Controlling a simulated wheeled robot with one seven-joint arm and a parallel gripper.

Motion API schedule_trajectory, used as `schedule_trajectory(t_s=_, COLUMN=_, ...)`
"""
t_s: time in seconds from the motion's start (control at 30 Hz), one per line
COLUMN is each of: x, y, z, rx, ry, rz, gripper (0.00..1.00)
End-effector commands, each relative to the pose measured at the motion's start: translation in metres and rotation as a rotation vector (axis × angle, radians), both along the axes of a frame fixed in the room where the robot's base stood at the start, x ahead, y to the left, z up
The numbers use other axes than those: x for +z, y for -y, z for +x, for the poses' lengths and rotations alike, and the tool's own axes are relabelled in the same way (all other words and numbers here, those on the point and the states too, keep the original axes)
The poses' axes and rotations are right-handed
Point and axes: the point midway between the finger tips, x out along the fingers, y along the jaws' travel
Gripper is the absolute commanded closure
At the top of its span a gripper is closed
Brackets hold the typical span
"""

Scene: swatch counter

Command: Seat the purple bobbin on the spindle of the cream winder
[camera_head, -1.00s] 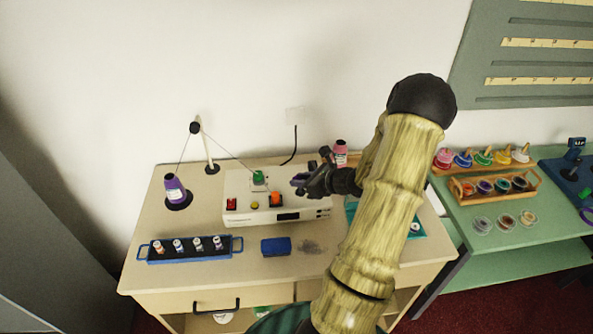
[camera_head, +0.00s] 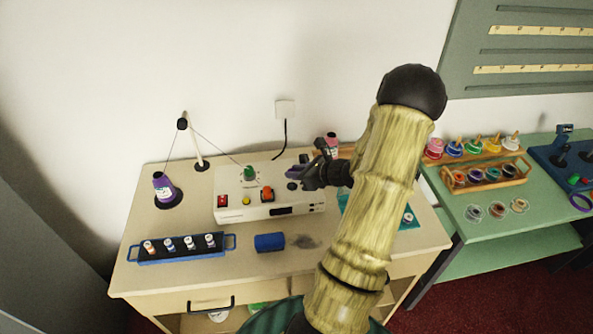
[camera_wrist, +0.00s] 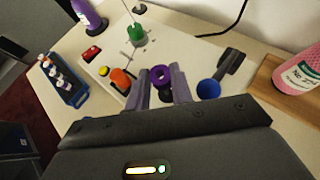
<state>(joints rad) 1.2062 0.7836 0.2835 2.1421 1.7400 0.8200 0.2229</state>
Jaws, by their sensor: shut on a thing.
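The cream winder (camera_head: 235,210) stands on the counter with a red switch, a yellow button, an orange part and a green part on it. My gripper (camera_head: 303,176) is over its right end. In the wrist view my gripper (camera_wrist: 162,92) is shut on the purple bobbin (camera_wrist: 162,74), a small ring-shaped spool between the fingertips. The bobbin also shows as a purple spot in the head view (camera_head: 292,172). A dark round spot (camera_head: 293,186) shows on the winder just below it. I cannot make out the spindle or whether the bobbin touches it.
A purple thread cone (camera_head: 165,188) and a thread stand (camera_head: 195,145) are at the left. A pink cone (camera_wrist: 298,75) stands close to my gripper's right. A blue cup-like part (camera_wrist: 208,89) is nearby.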

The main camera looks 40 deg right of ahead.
Motion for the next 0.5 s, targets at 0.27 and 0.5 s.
schedule_trajectory(t_s=0.27, x=-0.013, y=0.000, z=0.000, rx=0.000, ry=0.000, rz=-0.001, gripper=0.98)
schedule_trajectory(t_s=0.5, x=-0.022, y=0.000, z=0.000, rx=0.000, ry=0.000, rz=0.000, gripper=0.98)
